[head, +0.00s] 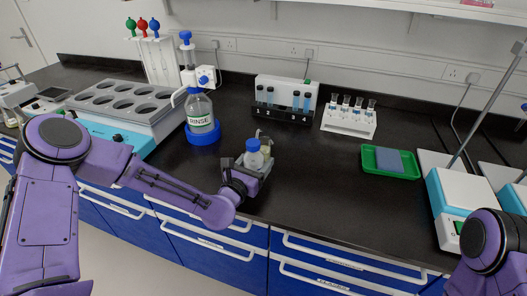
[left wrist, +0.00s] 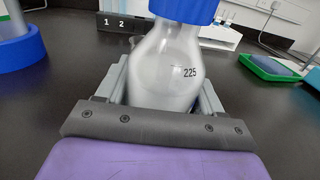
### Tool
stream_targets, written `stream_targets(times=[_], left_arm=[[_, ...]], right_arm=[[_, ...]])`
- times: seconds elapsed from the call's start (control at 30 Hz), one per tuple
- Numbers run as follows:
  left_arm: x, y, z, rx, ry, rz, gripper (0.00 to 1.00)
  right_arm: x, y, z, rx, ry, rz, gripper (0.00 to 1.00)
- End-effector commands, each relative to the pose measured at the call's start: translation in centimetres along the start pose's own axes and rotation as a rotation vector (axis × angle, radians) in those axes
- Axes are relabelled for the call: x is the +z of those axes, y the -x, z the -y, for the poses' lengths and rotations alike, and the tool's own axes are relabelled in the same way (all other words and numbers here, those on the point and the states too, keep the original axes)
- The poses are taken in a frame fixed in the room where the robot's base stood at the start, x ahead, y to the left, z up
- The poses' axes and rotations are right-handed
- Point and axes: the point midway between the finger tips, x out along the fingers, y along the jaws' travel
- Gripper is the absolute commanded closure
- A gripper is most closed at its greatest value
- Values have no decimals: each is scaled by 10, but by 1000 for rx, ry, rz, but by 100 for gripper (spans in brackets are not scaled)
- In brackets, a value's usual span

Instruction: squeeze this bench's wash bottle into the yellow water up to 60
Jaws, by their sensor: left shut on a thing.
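My left gripper (head: 252,164) is shut on a clear bottle with a blue cap (head: 254,146). In the left wrist view, the held bottle (left wrist: 160,70) is upright between the fingers of the gripper (left wrist: 163,92) and bears the number 225. A small pale yellowish glass vessel (head: 264,138) shows partly behind the held bottle; its contents and scale cannot be read. My right gripper is not in view.
A green tray (head: 390,174) lies at the right, near a blue-and-white stand (head: 462,195). A multi-well bath (head: 120,103) stands left. Bench between held bottle and green tray is clear.

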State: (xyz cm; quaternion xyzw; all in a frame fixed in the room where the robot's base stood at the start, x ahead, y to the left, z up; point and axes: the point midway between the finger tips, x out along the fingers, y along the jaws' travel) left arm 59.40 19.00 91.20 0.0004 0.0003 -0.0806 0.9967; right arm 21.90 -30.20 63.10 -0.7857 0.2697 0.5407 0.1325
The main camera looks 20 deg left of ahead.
Motion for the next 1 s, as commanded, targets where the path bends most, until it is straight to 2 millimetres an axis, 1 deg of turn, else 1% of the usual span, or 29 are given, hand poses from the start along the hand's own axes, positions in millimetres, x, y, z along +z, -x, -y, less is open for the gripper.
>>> stream_targets(times=[0.17,0.7,1.0], left_arm=[[8,0,0,0,0,2,50],[60,0,0,0,1,2,50],[61,0,0,0,1,1,50]], right_arm=[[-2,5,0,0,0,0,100],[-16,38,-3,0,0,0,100],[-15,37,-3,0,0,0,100]])
